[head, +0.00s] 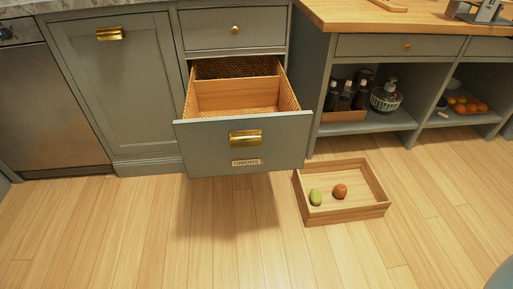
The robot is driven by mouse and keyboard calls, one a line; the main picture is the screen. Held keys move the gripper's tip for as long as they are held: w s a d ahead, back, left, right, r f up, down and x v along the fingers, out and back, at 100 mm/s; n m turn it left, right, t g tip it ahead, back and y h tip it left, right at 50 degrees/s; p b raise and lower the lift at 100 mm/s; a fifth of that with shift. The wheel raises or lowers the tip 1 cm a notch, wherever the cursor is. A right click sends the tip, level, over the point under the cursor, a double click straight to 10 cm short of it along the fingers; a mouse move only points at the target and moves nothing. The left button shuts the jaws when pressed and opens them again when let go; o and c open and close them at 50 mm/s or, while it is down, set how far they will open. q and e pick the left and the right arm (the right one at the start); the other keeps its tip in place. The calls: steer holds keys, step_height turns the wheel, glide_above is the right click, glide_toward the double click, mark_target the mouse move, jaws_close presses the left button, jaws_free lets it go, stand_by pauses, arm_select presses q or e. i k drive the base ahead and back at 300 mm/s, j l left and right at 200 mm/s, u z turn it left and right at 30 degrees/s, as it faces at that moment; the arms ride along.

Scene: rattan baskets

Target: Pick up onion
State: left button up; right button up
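A round orange-brown item, which looks like the onion (340,191), lies in a shallow wooden tray (347,215) on the floor. A green oval fruit or vegetable (316,197) lies to its left in the same tray, a little apart from it. A grey-green drawer (212,137) with a brass pull stands open to the left of the tray. Its front label (246,162) appears to read "ONIONS". The drawer has woven sides and a wooden divider, and the visible part looks empty. Neither of my grippers is in view.
Closed cabinets (120,85) and a steel appliance (50,110) stand at the left. The wooden floor (130,235) in front is clear.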

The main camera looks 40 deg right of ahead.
mark_target(340, 191)
steer(key=z, duration=2.05)
steer(key=u, duration=0.4)
steer(key=i+l+u, duration=0.1)
steer(key=u, duration=0.3)
steer(key=l+u, duration=0.15)
steer(key=u, duration=0.25)
steer(key=l+u, duration=0.15)
steer(key=u, duration=0.25)
steer(key=l+u, duration=0.3)
steer(key=l, duration=0.3)
steer(key=l+u, duration=0.25)
steer(key=l, duration=0.35)
steer(key=l+u, duration=0.3)
steer(key=l, duration=0.25)
steer(key=k+l+u, duration=0.25)
steer(key=l, duration=0.3)
steer(key=k+l, duration=0.1)
steer(key=l, duration=0.35)
steer(key=k+l, duration=0.15)
steer(key=l, duration=0.35)
steer(key=k+l, duration=0.1)
steer(key=l, duration=0.35)
